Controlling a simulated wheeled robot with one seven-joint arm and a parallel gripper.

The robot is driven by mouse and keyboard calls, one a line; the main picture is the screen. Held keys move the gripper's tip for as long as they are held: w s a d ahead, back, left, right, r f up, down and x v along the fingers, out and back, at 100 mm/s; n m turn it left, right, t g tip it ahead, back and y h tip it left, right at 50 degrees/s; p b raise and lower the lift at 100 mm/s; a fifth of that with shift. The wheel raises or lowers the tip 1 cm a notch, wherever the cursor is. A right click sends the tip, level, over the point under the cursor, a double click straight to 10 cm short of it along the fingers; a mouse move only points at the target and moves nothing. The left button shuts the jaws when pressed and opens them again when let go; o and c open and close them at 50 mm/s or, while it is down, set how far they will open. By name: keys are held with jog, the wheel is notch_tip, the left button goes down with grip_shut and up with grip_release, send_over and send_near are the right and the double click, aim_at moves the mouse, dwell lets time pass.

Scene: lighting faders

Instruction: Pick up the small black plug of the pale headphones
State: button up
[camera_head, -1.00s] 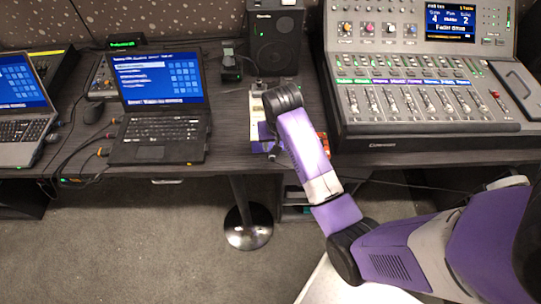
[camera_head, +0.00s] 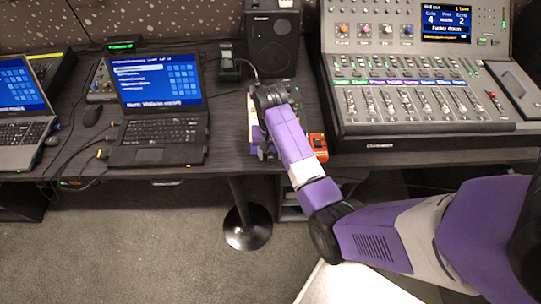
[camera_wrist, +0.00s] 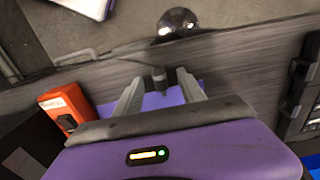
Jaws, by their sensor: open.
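My gripper (camera_wrist: 159,88) is open in the wrist view, its two pale grey fingers spread over the dark tabletop. A small black plug (camera_wrist: 159,75) shows between the fingertips, with gaps on both sides. A thin dark cable runs from near it to the left. A purple surface (camera_wrist: 160,100) lies beyond the fingers, below the plug. In the head view my wrist hangs over the table's front part, and its arm hides the fingers and the plug. I cannot make out the pale headphones in either view.
An orange box (camera_head: 318,147) stands close to the right of my wrist; it is left of the fingers in the wrist view (camera_wrist: 66,108). The mixing console (camera_head: 425,120) is further right, a black speaker (camera_head: 272,42) behind, and a laptop (camera_head: 158,105) to the left.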

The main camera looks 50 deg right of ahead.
jog(key=shift+f, duration=0.2)
grip_shut()
jog(key=shift+r, duration=0.1)
